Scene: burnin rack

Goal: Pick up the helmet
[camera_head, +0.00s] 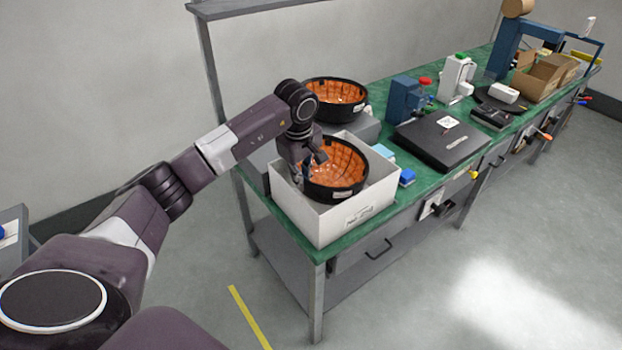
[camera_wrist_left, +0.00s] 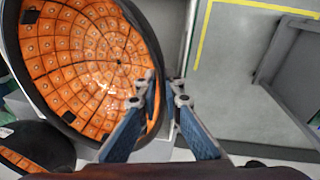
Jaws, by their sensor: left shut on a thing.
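A black helmet, upside down with an orange padded inside (camera_head: 340,163), sits in the mouth of a white open box (camera_head: 345,223) at the near end of the green bench. My left gripper (camera_head: 308,168) reaches down at the helmet's left rim and is shut on it. In the left wrist view, the helmet (camera_wrist_left: 90,60) fills the left side, and the gripper (camera_wrist_left: 164,88) has one finger inside the rim and one outside. The helmet's underside is hidden by the box, so I cannot tell whether it touches the bottom. My right gripper is out of view.
A second upturned helmet (camera_head: 335,100) stands just behind the box, on a grey support (camera_head: 364,130). Open floor lies in front.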

